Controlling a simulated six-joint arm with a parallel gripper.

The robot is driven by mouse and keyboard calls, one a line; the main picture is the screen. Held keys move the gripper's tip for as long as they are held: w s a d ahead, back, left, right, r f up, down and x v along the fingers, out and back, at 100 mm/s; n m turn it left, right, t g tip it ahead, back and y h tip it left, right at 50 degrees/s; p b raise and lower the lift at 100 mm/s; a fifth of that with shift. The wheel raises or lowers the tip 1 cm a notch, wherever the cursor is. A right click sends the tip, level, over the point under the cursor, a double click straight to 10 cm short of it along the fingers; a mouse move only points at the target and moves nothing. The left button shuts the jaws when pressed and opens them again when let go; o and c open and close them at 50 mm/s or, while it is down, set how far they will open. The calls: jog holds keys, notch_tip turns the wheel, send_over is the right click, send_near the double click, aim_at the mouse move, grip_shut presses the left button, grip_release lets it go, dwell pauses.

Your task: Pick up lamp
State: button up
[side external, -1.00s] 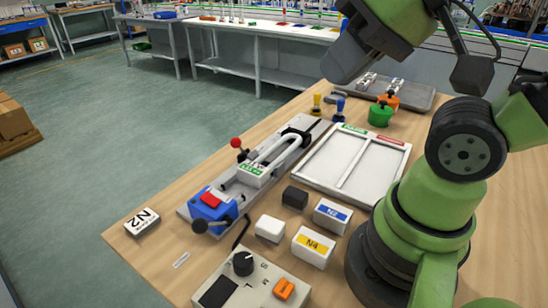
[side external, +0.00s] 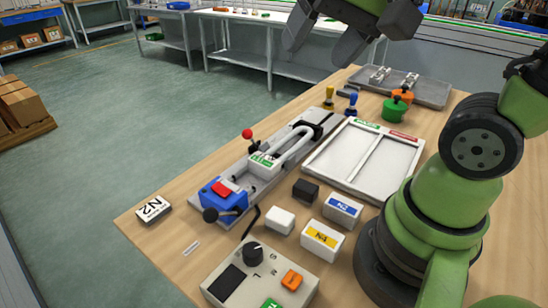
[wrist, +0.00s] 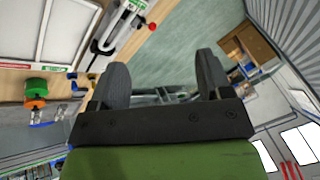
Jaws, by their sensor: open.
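No object is plainly marked as a lamp. A white U-shaped tube (side external: 296,143) lies in a long grey fixture (side external: 262,178) on the wooden table, with a green-labelled white block at its near end; part of it shows at the top of the wrist view (wrist: 124,26). Small pale pieces (side external: 380,75) lie on the grey tray at the back; I cannot tell what they are. My gripper (side external: 322,48) is high up, beyond the fixture in the picture and apart from everything. In the wrist view its fingers (wrist: 160,80) are spread and empty.
A white two-part tray (side external: 368,160) lies right of the fixture. Green (side external: 395,110) and orange (side external: 402,96) pots stand near the grey tray (side external: 432,94). White blocks (side external: 323,240) and a control box (side external: 225,285) are in front.

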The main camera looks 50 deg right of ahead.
jog(key=w+d+f+m+g+h, duration=0.1)
jog(key=w+d+f+m+g, duration=0.1)
jog(key=w+d+f+m, duration=0.45)
jog(key=w+d+f+m+g, duration=0.1)
jog(key=w+d+f, duration=0.1)
jog(key=f, duration=0.4)
jog(key=w+d+f+m+g, duration=0.1)
jog(key=w+d+f+m, duration=0.1)
jog(key=f, duration=0.4)
jog(key=w+d+f+m+g, duration=0.1)
jog(key=w+d+f, duration=0.2)
jog(key=f, duration=0.2)
jog(key=shift+w+d+f+g, duration=0.1)
jog(key=shift+d+f+g, duration=0.1)
jog(key=shift+f+g, duration=0.15)
notch_tip(320, 180, down, 6)
jog(key=shift+w+d+r, duration=0.1)
jog(key=shift+d, duration=0.05)
jog(key=shift+c, duration=0.5)
jog(key=c, duration=0.6)
